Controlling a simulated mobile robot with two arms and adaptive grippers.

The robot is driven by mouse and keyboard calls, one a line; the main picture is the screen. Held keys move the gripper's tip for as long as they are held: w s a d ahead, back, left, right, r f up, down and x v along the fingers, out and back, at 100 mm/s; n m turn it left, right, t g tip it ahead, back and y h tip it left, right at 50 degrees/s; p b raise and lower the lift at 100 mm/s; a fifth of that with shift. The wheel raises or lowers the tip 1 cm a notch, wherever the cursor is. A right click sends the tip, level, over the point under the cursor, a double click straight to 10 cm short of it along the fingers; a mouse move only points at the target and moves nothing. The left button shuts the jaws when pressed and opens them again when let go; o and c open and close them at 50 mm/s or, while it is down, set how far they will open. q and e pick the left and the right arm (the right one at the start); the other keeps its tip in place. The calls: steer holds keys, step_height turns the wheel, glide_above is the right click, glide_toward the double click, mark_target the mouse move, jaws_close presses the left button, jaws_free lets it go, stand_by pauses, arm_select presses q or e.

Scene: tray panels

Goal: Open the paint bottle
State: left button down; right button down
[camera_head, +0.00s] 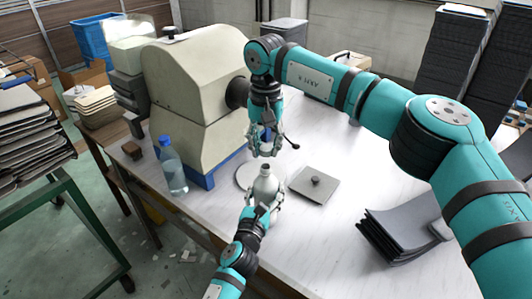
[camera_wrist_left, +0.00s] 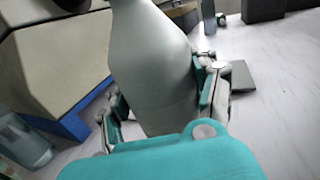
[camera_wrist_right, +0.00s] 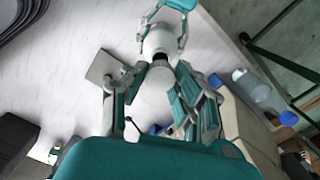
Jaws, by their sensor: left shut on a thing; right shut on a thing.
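The pale grey paint bottle (camera_head: 265,186) stands upright above the table, and its dark neck shows at the top. My left gripper (camera_head: 262,207) is shut around its lower body; in the left wrist view the bottle (camera_wrist_left: 155,70) fills the space between the fingers and its top is out of frame. My right gripper (camera_head: 265,152) is directly above the neck, pointing down. In the right wrist view a white tapered piece, seemingly the cap (camera_wrist_right: 154,97), is between its fingers, in line with the bottle (camera_wrist_right: 160,42). I cannot tell whether cap and neck touch.
A clear bottle with a blue cap (camera_head: 172,168) stands left on the table. A big beige machine (camera_head: 200,90) is behind it. Dark stacked panels (camera_head: 400,225) lie at the front right.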

arm_select(q)
steer(key=shift+c, duration=1.1)
jaws_free()
steer(key=shift+s, duration=0.1)
steer(key=v, duration=1.2)
